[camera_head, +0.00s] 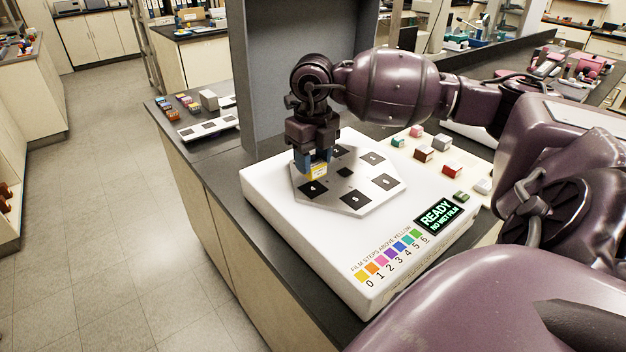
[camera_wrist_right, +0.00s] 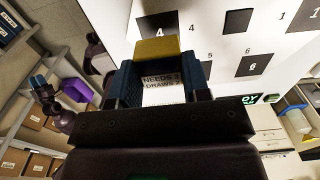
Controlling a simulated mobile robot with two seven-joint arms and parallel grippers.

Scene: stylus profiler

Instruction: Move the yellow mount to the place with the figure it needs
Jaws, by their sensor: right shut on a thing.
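My right gripper (camera_head: 316,163) is shut on the yellow mount (camera_head: 319,173), over the left part of the grey plate (camera_head: 330,201). In the right wrist view the mount's yellow face (camera_wrist_right: 158,47) shows beyond the blue fingers of the gripper (camera_wrist_right: 160,82). A white label between them reads "NEEDS 3" and "DRAWS 2". The plate has several numbered black squares; square 4 (camera_head: 313,189) is close to the mount, and square 6 (camera_wrist_right: 253,66) looks empty. I cannot tell whether the mount touches the plate.
The white profiler (camera_head: 272,198) bears a colour scale (camera_head: 388,257) from 0 to 6 and a display (camera_head: 436,217) reading "READY NO WET FILM". Several coloured blocks, including a red one (camera_head: 452,170), stand to its right. A grey upright panel (camera_head: 285,75) rises behind.

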